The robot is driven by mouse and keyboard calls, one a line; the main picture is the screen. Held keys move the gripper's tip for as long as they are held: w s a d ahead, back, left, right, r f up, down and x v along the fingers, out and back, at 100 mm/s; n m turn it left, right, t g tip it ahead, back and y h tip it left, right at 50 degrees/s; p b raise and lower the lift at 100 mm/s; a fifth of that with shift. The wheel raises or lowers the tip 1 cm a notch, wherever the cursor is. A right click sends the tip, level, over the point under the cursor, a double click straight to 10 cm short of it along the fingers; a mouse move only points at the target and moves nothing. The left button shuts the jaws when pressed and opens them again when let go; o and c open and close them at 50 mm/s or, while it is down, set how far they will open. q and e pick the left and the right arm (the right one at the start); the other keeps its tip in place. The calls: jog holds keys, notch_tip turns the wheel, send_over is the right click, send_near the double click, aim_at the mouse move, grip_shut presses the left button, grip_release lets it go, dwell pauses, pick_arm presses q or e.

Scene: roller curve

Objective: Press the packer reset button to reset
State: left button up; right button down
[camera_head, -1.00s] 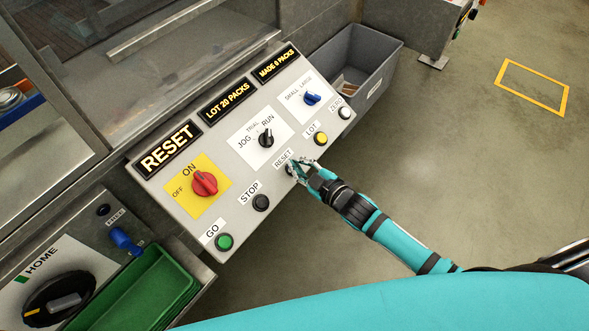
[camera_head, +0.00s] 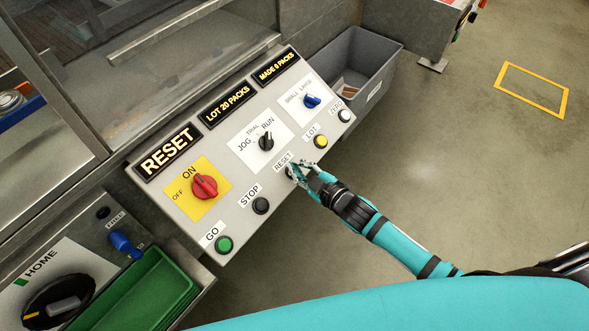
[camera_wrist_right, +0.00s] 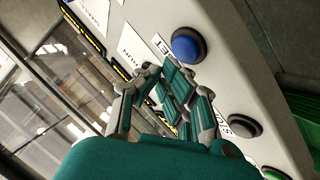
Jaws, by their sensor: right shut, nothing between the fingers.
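The grey control panel (camera_head: 232,213) slopes toward me in the head view. Its RESET label (camera_head: 283,161) sits above the reset button, which my right gripper (camera_head: 298,171) mostly hides there. In the right wrist view the reset button (camera_wrist_right: 187,46) is blue with a dark ring, just beyond the fingertips of my right gripper (camera_wrist_right: 178,78). The gripper is shut and empty. I cannot tell whether the fingertips touch the button. The display (camera_head: 168,151) at the panel's upper left reads RESET. My left gripper is not in view.
A black STOP button (camera_head: 261,205) and green GO button (camera_head: 224,244) lie left of my gripper. A yellow LOT button (camera_head: 320,141) and white ZERO button (camera_head: 345,115) lie right. A red switch (camera_head: 204,186) points ON. A grey bin (camera_head: 372,75) stands behind.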

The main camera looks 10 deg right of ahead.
jog(key=shift+f, duration=0.1)
dwell(0.3)
jog(key=shift+w+a+f, duration=0.15)
jog(key=shift+f, duration=0.1)
jog(key=shift+w+a+f+b, duration=0.15)
jog(key=shift+w+f+b, duration=0.05)
jog(key=shift+f+b, duration=0.25)
dwell(0.6)
jog(key=shift+r, duration=0.1)
jog(key=shift+s+d+r+p, duration=0.15)
jog(key=shift+s+r+p, duration=0.05)
jog(key=shift+r+p, duration=0.2)
jog(key=shift+s+d+r+p, duration=0.15)
jog(key=shift+r+p, duration=0.15)
jog(key=shift+p, duration=0.15)
jog(key=shift+r, duration=0.1)
jog(key=r+p, duration=0.1)
jog(key=s+d+r+p, duration=0.1)
jog(key=p, duration=0.1)
jog(key=s+r+p, duration=0.1)
jog(key=r+p, duration=0.1)
jog(key=shift+d, duration=0.25)
dwell(0.7)
